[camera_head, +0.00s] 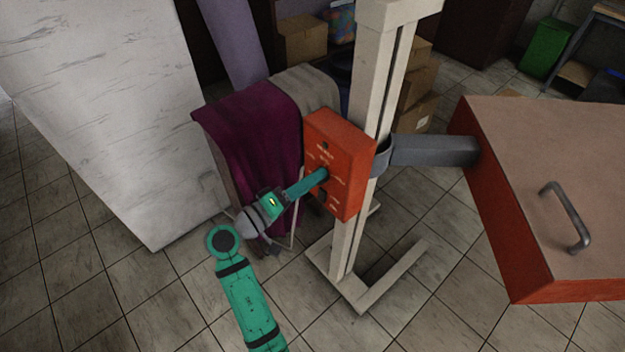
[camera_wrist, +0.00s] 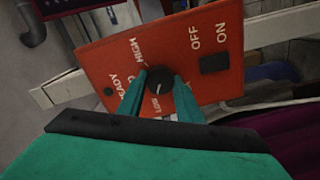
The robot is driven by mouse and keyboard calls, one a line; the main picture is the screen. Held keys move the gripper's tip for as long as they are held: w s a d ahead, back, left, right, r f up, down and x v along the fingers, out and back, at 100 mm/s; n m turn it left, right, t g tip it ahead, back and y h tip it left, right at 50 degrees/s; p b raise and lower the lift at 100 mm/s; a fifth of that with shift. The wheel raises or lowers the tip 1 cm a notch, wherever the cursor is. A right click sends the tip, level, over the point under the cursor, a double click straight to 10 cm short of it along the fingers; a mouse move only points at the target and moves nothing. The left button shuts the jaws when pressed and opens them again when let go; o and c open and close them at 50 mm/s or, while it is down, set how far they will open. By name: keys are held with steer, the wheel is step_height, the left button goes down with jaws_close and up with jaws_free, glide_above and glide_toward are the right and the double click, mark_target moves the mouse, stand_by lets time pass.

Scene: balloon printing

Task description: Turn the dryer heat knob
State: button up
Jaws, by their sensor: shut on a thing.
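The dryer's orange control box (camera_head: 350,190) is mounted on a white upright post in the head view. My gripper (camera_head: 320,177) reaches its front face from the left. In the wrist view the box face (camera_wrist: 217,52) carries a round black heat knob (camera_wrist: 159,88) with a light pointer line, with LOW and HIGH lettering beside it. My teal gripper fingers (camera_wrist: 158,95) are on both sides of the knob, shut on it. In the head view the knob is hidden by my fingers.
A black switch (camera_wrist: 214,64) by ON and OFF sits near the knob. A grey arm (camera_head: 430,150) joins the post to a large orange-edged panel (camera_head: 540,180) with a handle. A rack with purple cloth (camera_head: 245,135) stands close behind my gripper. Boxes (camera_head: 417,95) stand behind the post.

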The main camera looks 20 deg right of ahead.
steer(key=o, duration=1)
steer(key=shift+o, duration=0.2)
steer(key=shift+a, duration=0.1)
steer(key=v, duration=1)
steer(key=shift+a, duration=0.4)
